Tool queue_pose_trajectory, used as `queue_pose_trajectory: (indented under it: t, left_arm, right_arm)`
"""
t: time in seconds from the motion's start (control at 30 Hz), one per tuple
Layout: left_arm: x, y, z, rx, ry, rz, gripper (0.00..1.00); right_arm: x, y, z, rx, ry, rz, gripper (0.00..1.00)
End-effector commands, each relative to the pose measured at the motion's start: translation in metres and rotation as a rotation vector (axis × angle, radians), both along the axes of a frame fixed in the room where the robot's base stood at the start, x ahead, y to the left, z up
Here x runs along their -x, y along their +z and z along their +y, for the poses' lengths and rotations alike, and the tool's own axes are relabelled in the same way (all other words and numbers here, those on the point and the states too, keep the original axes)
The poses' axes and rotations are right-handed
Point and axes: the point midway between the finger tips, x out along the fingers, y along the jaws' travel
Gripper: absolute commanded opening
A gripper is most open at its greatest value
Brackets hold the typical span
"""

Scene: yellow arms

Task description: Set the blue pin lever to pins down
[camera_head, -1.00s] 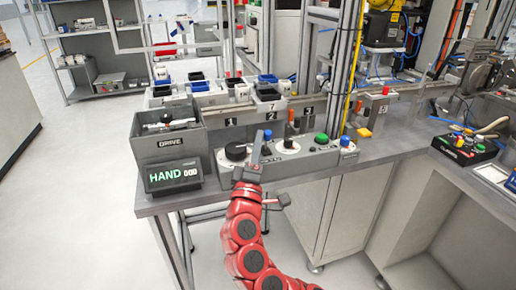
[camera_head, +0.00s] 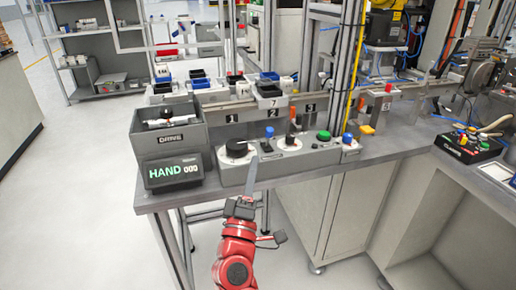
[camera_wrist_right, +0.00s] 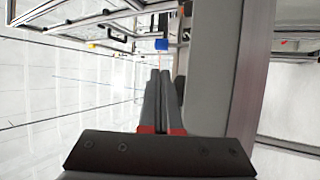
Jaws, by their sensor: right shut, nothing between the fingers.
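My left gripper is not in view.
A green button (camera_head: 323,136) and a blue button (camera_head: 347,138) sit farther right on the panel. A grey DRIVE box (camera_head: 170,150) and a display reading HAND (camera_head: 173,173) stand at the left. Free floor lies left of the bench.

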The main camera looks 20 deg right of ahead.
Motion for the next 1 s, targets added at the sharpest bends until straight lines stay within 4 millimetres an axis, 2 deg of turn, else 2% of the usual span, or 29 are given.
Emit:
queue_pose_trajectory:
  t: [0.2, 0.4, 0.6, 1.0]
  left_arm:
    - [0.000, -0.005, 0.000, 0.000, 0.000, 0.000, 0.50]
    - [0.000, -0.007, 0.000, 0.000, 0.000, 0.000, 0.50]
    - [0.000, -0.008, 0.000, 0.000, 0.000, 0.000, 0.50]
    - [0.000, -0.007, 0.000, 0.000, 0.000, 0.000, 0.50]
  right_arm:
    - [0.041, -0.025, 0.023, 0.003, 0.005, 0.002, 0.00]
    - [0.066, -0.037, 0.035, 0.001, 0.006, 0.000, 0.00]
    - [0.075, -0.041, 0.038, -0.002, 0.000, 0.000, 0.00]
    - [0.075, -0.041, 0.038, -0.002, 0.000, 0.001, 0.00]
